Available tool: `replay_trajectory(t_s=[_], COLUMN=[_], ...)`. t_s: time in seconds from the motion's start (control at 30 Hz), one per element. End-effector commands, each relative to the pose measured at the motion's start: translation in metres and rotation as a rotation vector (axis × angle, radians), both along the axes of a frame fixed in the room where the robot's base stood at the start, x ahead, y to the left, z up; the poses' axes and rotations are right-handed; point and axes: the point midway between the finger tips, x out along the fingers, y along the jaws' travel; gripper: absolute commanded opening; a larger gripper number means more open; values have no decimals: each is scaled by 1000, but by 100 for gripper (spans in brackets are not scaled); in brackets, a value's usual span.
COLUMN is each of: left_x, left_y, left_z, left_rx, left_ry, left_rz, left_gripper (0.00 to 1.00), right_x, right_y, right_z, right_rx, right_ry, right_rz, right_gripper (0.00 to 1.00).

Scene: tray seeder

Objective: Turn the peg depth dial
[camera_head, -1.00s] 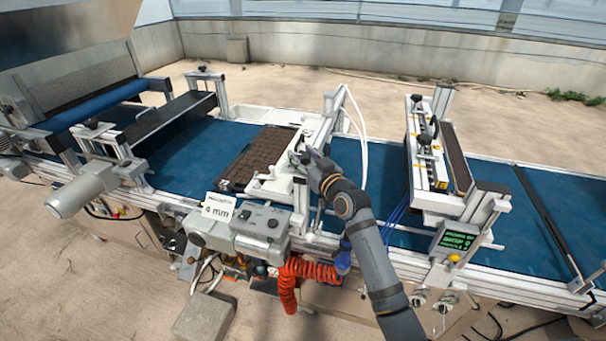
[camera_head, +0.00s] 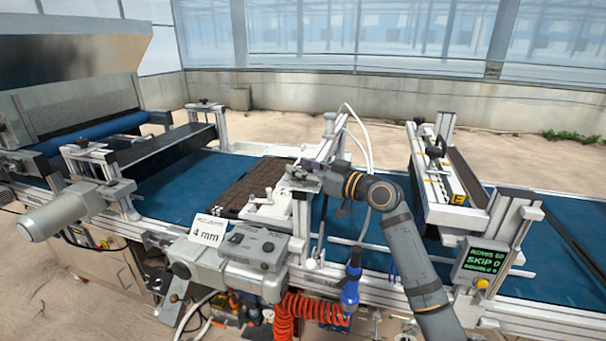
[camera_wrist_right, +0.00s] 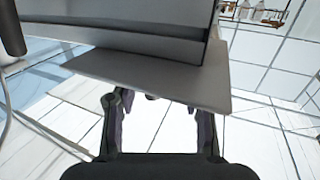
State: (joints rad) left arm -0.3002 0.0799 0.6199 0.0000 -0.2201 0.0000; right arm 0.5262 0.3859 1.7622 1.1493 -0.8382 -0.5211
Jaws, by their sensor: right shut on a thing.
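My right gripper (camera_head: 303,172) is at the upper part of the white peg unit (camera_head: 322,150) that spans the belt. In the right wrist view its two fingers (camera_wrist_right: 160,118) reach up to a grey plate (camera_wrist_right: 160,75) that hides their tips. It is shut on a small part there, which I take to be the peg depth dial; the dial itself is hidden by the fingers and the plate. A white card reading "4 mm" (camera_head: 207,231) stands on the grey machine housing in front. My left gripper is not in view.
A brown cell tray (camera_head: 250,185) lies on the blue belt (camera_head: 180,195) beside the peg unit. White hoses (camera_head: 364,135) rise behind my right wrist. A seeder bar (camera_head: 440,175) and a green-lettered display (camera_head: 484,258) stand right. An orange coiled hose (camera_head: 285,318) hangs in front.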

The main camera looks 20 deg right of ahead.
Motion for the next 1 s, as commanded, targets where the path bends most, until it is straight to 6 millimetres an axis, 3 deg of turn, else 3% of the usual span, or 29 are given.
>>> replay_trajectory(t_s=[0.27,0.3,0.47,0.8,1.0], left_x=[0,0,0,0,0], left_y=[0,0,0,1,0], left_z=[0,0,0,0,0], left_rx=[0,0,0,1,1], left_ry=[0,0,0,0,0], left_rz=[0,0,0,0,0], left_gripper=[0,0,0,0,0], right_x=[0,0,0,-2,-26], right_y=[0,0,0,-2,-19], right_z=[-1,-1,0,-1,-2], right_rx=[0,0,0,-1,-9], right_ry=[4,4,2,2,3], right_rz=[1,1,1,-1,-3], right_gripper=[12,45,67,68,68])
